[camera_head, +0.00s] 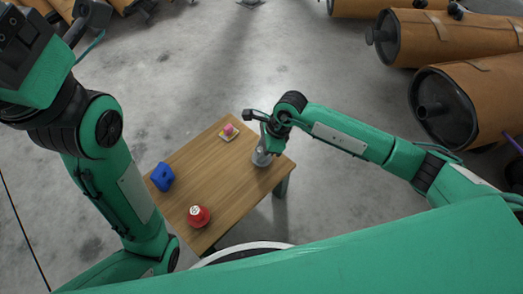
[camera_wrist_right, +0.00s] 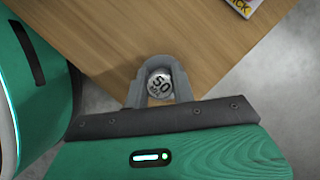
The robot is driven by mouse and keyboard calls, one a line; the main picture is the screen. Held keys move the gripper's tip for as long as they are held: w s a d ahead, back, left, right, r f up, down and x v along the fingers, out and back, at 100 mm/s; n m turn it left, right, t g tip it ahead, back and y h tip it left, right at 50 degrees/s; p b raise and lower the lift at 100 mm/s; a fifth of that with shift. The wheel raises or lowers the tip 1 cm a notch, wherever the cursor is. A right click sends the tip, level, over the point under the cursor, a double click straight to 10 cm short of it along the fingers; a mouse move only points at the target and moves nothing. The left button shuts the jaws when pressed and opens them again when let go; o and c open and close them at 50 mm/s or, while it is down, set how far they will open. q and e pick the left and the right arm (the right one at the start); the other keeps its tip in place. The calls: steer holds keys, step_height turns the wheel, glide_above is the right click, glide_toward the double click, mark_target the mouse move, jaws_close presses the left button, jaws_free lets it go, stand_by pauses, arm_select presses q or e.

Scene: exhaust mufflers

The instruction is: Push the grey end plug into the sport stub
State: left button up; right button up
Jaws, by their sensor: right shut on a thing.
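My right gripper (camera_head: 263,151) is over the right corner of the wooden table, pointing down. In the right wrist view, its grey fingers (camera_wrist_right: 157,75) are shut around a small round silvery-grey piece (camera_wrist_right: 160,85) with dark lettering on top. That piece also shows as a pale cylinder (camera_head: 262,159) under the gripper in the head view. I cannot tell whether it is the grey end plug, or whether it touches the tabletop. I cannot make out the sport stub with certainty. My left arm rises at the left; its fingers are not in view.
The wooden table (camera_head: 215,180) holds a blue block (camera_head: 162,177), a red round thing (camera_head: 199,216) and a pink thing (camera_head: 229,128) on a small yellow-edged card (camera_head: 229,137). Brown mufflers (camera_head: 440,35) lie on the concrete floor at upper right. The table's middle is clear.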

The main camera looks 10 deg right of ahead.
steer(key=shift+f, duration=0.15)
steer(key=o, duration=1)
